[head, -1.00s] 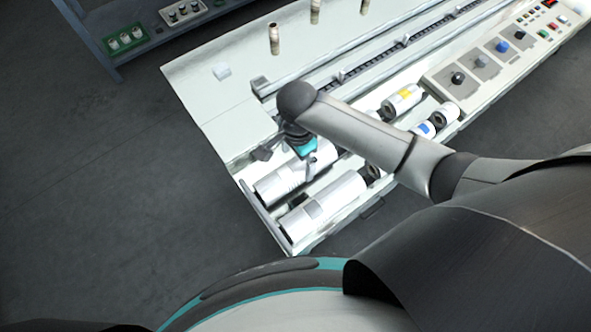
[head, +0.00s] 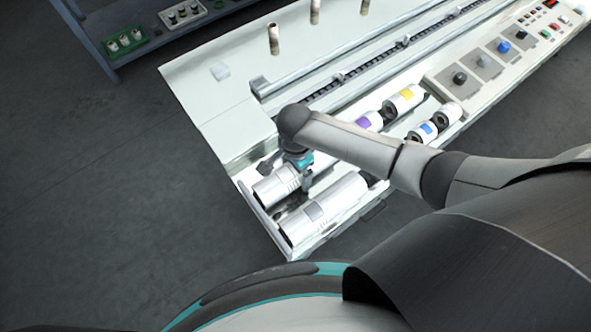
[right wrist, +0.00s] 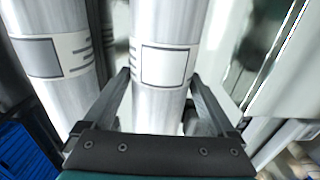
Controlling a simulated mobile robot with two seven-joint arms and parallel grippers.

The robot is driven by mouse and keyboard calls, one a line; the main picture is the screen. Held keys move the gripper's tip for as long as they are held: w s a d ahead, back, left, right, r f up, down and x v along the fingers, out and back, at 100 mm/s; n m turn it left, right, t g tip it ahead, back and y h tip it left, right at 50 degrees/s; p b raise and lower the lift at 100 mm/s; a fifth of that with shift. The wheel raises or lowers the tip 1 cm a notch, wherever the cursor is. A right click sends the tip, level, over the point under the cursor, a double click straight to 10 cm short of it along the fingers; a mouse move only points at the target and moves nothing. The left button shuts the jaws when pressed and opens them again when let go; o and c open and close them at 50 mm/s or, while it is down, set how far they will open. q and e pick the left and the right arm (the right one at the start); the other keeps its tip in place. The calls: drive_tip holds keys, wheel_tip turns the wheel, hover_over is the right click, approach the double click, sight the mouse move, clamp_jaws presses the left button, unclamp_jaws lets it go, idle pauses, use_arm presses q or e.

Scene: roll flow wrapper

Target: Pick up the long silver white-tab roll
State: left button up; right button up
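The long silver white-tab roll (head: 273,188) lies in the tray at the machine's near left end, partly hidden by my right arm. In the right wrist view the silver roll (right wrist: 165,80) shows a white square tab with a dark outline. My right gripper (head: 287,175) is low over this roll. In the wrist view the open fingers of the gripper (right wrist: 160,80) straddle the roll, one on each side. I cannot tell whether they touch it. My left gripper is not in view.
A second long silver roll with a grey tab (head: 317,212) lies parallel, close by in front. Shorter rolls with yellow (head: 405,96), purple (head: 368,121) and blue (head: 427,129) tabs lie further right. A control panel (head: 480,66) is beyond. A blue shelf (head: 97,45) stands back left.

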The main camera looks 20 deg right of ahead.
clamp_jaws()
idle(0.5)
drive_tip(key=shift+w, duration=0.1)
